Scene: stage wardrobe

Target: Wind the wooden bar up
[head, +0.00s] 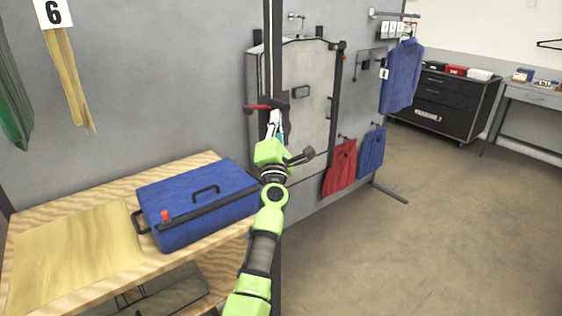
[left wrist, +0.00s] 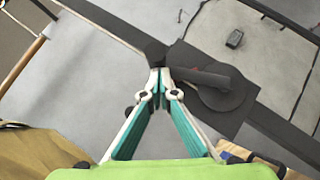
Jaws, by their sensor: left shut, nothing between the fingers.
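A dark winch-like fitting with a round disc and a short arm (left wrist: 220,92) sits on a dark upright post (head: 269,55). In the head view a red handle (head: 257,107) sticks out to the left of the post at the same height. My left gripper (head: 275,118) is shut and empty, with its fingertips close to the fitting; the left wrist view shows the fingertips (left wrist: 160,78) together beside its arm. I cannot tell whether they touch it. A pale wooden rod (left wrist: 24,60), perhaps the wooden bar, shows at the upper left of the wrist view. My right gripper is out of view.
A blue case (head: 195,200) and a gold cloth (head: 75,250) lie on a wooden table (head: 165,180) at the left. Red (head: 340,165) and blue (head: 371,152) garments hang right of the grey panel (head: 305,85). The floor at the right is clear.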

